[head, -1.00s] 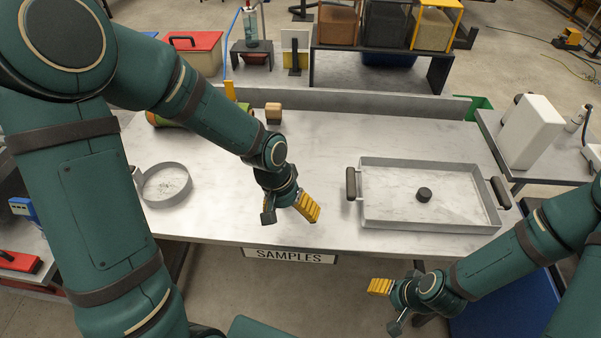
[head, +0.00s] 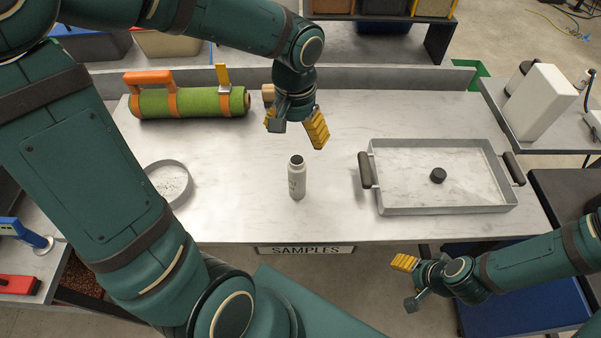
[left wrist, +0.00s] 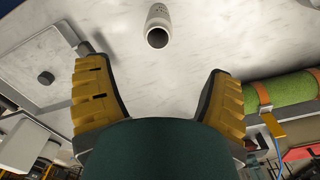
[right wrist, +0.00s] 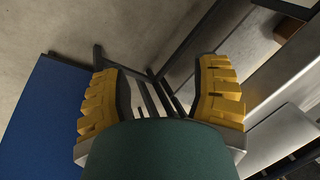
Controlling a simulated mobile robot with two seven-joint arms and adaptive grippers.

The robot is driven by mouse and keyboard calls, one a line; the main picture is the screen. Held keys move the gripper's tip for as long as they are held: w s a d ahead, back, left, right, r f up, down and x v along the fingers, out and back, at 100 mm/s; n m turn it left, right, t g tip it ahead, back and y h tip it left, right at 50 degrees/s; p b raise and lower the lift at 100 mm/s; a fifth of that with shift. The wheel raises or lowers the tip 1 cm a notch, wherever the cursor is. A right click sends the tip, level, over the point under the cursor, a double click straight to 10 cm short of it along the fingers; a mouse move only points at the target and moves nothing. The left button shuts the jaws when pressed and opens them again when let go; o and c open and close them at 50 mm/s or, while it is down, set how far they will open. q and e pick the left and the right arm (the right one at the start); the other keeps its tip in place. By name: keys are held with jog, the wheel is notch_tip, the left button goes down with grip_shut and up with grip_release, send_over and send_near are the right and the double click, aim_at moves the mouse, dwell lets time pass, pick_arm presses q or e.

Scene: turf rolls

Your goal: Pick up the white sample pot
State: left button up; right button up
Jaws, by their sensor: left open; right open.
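The white sample pot (head: 297,178) stands upright and open-topped on the table, near its middle front. My left gripper (head: 296,128) is open and empty, above and behind the pot in the head view. In the left wrist view the pot (left wrist: 158,26) shows beyond the gap between the open left fingers (left wrist: 158,100), apart from them. My right gripper (head: 408,282) is off the table's front edge, low at the right; in the right wrist view its fingers (right wrist: 160,105) are open with nothing between them.
A grey tray (head: 440,211) holding a small black disc (head: 438,175) lies to the right on the table (head: 240,215). A round sieve-like dish (head: 170,184) is at the left. A green turf roll (head: 190,102) with orange straps lies at the back left. Around the pot the table is clear.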

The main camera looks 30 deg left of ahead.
aim_at(298, 172)
pick_arm(q)
notch_tip(298, 172, down, 14)
jog(key=b, duration=0.3)
jog(key=shift+d+r, duration=0.15)
jog(key=shift+c, duration=0.2)
jog(key=c, duration=1.3)
